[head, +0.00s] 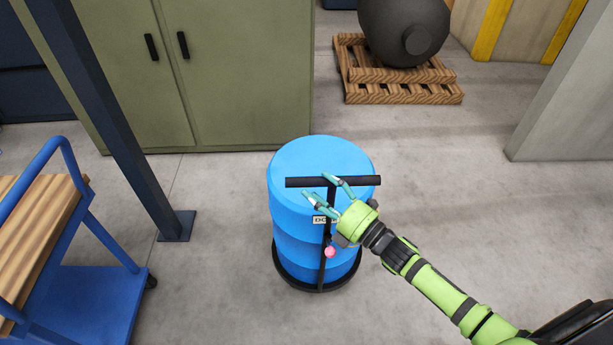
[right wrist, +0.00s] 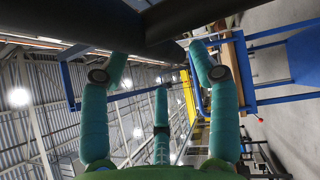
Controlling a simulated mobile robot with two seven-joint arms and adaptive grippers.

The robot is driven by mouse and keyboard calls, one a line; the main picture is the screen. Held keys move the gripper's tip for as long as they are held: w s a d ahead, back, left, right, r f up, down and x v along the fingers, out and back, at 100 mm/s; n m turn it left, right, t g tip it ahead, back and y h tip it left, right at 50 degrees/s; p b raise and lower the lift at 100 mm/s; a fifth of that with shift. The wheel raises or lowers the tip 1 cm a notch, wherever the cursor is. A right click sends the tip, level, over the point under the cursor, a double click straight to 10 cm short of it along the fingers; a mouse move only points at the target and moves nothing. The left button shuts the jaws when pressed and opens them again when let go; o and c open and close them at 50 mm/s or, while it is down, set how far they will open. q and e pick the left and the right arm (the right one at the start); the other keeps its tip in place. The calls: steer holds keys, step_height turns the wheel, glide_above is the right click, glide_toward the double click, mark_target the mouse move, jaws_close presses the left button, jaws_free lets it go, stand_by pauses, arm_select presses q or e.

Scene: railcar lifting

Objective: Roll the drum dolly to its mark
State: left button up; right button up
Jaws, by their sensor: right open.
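A blue drum (head: 300,160) stands upright on a low black round dolly (head: 284,277) in the middle of the head view. A black upright post rises along the drum's near side to a T-shaped handle (head: 362,181). My right gripper (head: 316,186) is open at the handle, its teal fingers close to the crossbar where it meets the post. In the right wrist view, the dark handle (right wrist: 195,17) crosses the top just beyond the spread fingers (right wrist: 158,75). I cannot tell whether they touch it. My left gripper is not in view. No floor mark can be made out.
A blue cart (head: 92,285) with a wooden top stands at the left beside a dark steel column (head: 118,120). Green cabinets (head: 245,75) stand behind the drum. A wooden pallet (head: 400,92) carries a dark tank (head: 400,25). Floor right of the drum is clear.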

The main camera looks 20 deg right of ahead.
mark_target(313, 184)
steer(key=x, duration=0.3)
steer(key=shift+w+d+r+p, duration=0.1)
steer(key=shift+w+p, duration=0.1)
steer(key=shift+p, duration=0.15)
steer(key=shift+w+a, duration=0.25)
steer(key=shift+w, duration=0.1)
jaws_close()
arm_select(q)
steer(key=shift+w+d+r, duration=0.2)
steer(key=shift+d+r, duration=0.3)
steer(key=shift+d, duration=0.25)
arm_select(e)
steer(key=shift+d, duration=0.1)
